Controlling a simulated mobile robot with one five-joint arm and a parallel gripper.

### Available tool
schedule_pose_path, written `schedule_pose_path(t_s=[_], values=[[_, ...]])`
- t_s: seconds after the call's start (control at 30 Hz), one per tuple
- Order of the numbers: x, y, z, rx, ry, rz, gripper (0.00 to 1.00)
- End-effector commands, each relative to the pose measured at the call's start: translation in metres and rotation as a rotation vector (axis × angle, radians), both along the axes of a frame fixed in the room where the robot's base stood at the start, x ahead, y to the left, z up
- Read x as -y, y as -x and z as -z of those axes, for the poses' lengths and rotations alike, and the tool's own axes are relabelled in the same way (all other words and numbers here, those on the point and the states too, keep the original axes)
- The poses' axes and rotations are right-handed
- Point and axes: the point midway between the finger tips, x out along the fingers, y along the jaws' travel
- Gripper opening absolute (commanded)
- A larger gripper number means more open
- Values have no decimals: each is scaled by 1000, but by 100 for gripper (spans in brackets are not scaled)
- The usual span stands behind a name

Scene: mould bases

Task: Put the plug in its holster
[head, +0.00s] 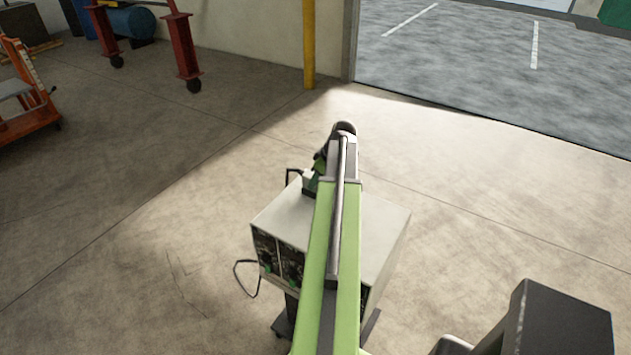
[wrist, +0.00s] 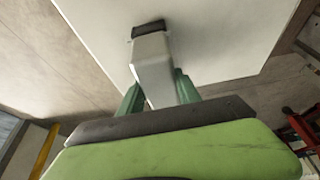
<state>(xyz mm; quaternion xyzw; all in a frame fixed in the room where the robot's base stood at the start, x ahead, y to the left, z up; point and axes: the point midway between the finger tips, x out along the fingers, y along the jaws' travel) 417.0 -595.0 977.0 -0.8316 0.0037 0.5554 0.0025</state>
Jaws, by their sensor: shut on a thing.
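My gripper (wrist: 157,82) has its two green fingers on either side of a pale grey, block-shaped plug (wrist: 152,58) and is shut on it. A dark piece (wrist: 148,28) sits at the plug's far end, against a pale surface; I cannot tell if it belongs to the plug or to the holster. In the head view my gripper (head: 317,180) is over the far left edge of a pale cabinet (head: 385,228), with the light plug (head: 308,181) beside it. The holster cannot be made out clearly; my arm hides part of the cabinet top.
A black cable (head: 240,275) loops off the cabinet's left front panel. The concrete floor around the cabinet is mostly clear.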

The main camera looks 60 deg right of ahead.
Motion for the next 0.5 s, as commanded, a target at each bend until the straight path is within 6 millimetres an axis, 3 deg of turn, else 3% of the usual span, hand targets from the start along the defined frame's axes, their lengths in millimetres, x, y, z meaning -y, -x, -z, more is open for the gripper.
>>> schedule_pose_path(t_s=[0.27,0.3,0.5], values=[[0,0,3,0,0,0,0],[0,0,3,0,-1,0,41],[0,0,3,0,0,0,65]])
